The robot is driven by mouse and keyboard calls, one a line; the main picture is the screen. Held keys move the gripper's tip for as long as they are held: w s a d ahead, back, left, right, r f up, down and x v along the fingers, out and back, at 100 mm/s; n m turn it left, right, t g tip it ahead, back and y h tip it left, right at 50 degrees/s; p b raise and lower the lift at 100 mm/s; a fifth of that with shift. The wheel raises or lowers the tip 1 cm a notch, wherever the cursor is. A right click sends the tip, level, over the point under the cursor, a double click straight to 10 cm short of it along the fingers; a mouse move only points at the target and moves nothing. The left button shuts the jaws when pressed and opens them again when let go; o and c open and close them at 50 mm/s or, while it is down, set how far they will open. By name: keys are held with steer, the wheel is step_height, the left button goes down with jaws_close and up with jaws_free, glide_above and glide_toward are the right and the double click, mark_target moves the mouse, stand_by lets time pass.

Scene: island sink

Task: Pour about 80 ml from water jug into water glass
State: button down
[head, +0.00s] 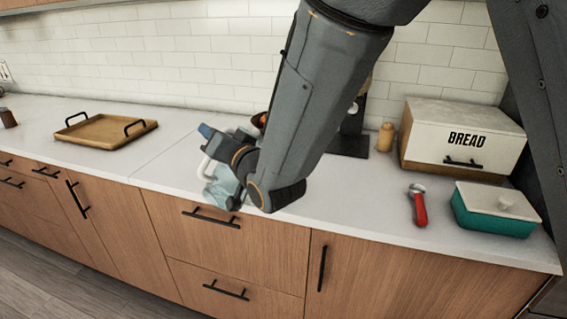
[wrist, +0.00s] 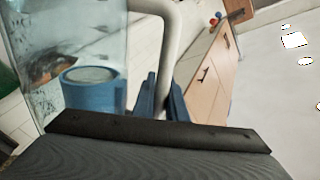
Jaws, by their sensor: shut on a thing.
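The clear water jug (wrist: 65,35) fills the left of the wrist view, with its pale handle (wrist: 176,45) beside it. My gripper (wrist: 162,98) has its blue fingers either side of the handle, shut on it. In the head view the pale blue see-through jug (head: 224,186) is at the counter's front edge, partly behind my arm; my gripper (head: 207,140) is at its top. I cannot tell whether the jug is tilted or touches the counter. A blue round thing (wrist: 92,92) shows at the jug's lower part; I cannot tell what it is. I cannot make out the water glass.
A wooden tray (head: 105,130) with black handles lies on the left counter. A bread box (head: 462,135), a small tan bottle (head: 386,137), a red-handled tool (head: 419,206) and a teal lidded dish (head: 492,212) stand at right. Dark items behind my arm are partly hidden.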

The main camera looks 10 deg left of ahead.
steer(key=s+a+f+n+b, duration=0.3)
steer(key=s+a+f+n, duration=0.1)
steer(key=n, duration=0.4)
steer(key=shift+s+f+b, duration=0.4)
steer(key=shift+s+f, duration=0.1)
steer(key=shift+f, duration=0.05)
stand_by(2.6)
